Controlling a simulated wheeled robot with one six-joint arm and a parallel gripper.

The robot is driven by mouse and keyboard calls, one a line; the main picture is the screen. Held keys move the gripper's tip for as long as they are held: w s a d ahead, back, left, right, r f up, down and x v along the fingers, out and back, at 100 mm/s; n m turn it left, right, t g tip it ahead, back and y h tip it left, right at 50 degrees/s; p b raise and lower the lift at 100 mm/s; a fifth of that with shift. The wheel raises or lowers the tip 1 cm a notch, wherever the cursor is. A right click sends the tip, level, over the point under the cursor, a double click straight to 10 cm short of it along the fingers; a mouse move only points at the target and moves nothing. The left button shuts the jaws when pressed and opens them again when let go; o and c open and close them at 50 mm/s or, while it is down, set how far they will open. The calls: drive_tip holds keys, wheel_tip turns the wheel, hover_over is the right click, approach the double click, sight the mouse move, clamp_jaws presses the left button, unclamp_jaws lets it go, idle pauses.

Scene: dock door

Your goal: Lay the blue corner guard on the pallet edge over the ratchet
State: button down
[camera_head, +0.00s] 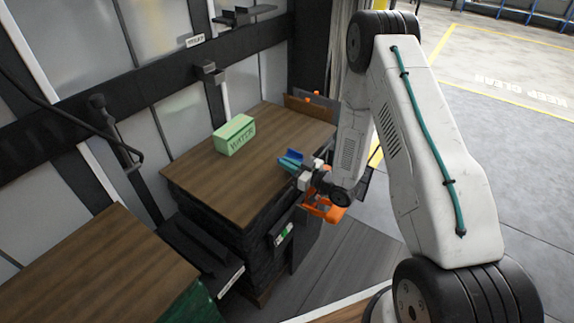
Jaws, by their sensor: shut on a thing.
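The blue corner guard (294,155) is small in view, at the right edge of the wooden top of the wrapped pallet stack (215,185). My gripper (291,163) is shut on it, reaching in from the right. I cannot tell whether the guard touches the top or hangs just above it. An orange piece (326,210) shows just below my wrist, beside the stack's right side. I cannot tell whether it is the ratchet or part of my arm. My wrist hides part of that edge.
Another wood-topped stack (95,265) is at lower left. A wall with dark rails runs behind. Open floor (490,130) lies at right.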

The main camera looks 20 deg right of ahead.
drive_tip(key=shift+f, duration=0.25)
drive_tip(key=shift+f, duration=0.5)
drive_tip(key=c, duration=1.6)
unclamp_jaws()
drive_tip(key=shift+o, duration=0.2)
